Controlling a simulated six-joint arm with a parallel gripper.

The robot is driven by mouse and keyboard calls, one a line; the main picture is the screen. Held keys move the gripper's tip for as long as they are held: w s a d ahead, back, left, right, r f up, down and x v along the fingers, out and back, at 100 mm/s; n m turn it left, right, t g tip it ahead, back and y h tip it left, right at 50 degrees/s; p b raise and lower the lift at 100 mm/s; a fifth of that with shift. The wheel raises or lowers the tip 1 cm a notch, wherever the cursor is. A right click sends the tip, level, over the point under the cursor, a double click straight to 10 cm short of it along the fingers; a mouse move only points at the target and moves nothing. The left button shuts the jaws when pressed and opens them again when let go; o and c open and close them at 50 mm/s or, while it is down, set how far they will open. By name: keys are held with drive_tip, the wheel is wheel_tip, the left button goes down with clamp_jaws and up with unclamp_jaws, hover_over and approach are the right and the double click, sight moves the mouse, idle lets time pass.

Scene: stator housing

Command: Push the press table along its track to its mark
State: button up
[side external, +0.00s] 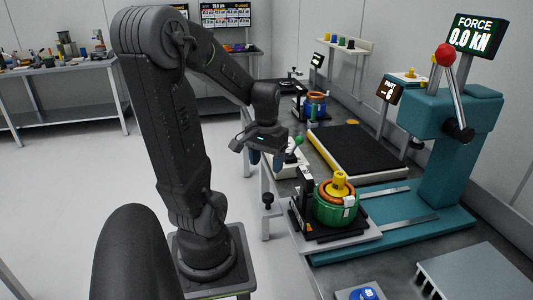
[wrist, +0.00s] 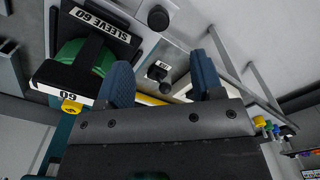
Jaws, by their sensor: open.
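The press table (side external: 368,238) is a light grey plate at the front end of the track (side external: 408,217) on the teal press base. It carries a black nest holding a green housing (side external: 335,208) with an orange ring and a yellow part on top. A black knob (side external: 268,201) stands at the table's left side. My gripper (side external: 266,159) is open and empty, above and behind the knob, apart from the table. In the wrist view, blue fingers frame my gripper (wrist: 162,82), and the nest labelled SLEEVE 60 (wrist: 100,22) shows upper left. I cannot make out the mark.
The teal press (side external: 440,140) with a red-ball lever (side external: 445,55) stands right; its display reads 0.0 kN. A black mat (side external: 355,150) lies behind the table. A grey stand (side external: 480,275) and a small blue-marked plate (side external: 360,293) are in front.

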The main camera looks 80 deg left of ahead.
wheel_tip(320, 180, up, 2)
drive_tip(key=shift+r, duration=0.15)
idle(0.7)
drive_tip(key=w+d+r+m+t, duration=0.1)
drive_tip(key=d+r+m+t, duration=0.1)
drive_tip(key=d, duration=0.9)
drive_tip(key=w+d+r+m+t, duration=0.2)
drive_tip(key=d+m, duration=0.5)
drive_tip(key=d, duration=0.4)
wheel_tip(320, 180, up, 2)
drive_tip(key=shift+r+t, duration=0.2)
drive_tip(key=shift+t, duration=0.6)
